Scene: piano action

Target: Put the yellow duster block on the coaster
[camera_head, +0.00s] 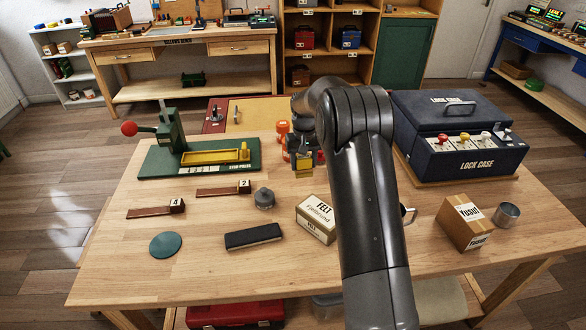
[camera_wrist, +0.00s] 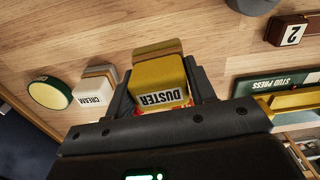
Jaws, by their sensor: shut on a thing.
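The yellow duster block (camera_wrist: 160,80), labelled DUSTER, sits between the two fingers of my gripper (camera_wrist: 163,95) in the wrist view. The gripper is shut on it. In the head view the block (camera_head: 304,164) shows below my gripper (camera_head: 303,152), over the back middle of the table. How far it is above the wood is hard to tell. The coaster seems to be the flat dark green disc (camera_head: 166,245) at the table's front left, with nothing on it. It is well left of and nearer than my gripper, and is not in the wrist view.
A green stud press (camera_head: 200,155) stands at the back left. Two numbered wooden pieces (camera_head: 224,189), a grey knob-like piece (camera_head: 264,198), a dark bar (camera_head: 253,236) and a felt box (camera_head: 316,219) lie between. A cream block (camera_wrist: 92,92) is near the gripper. A lock case (camera_head: 450,135) stands right.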

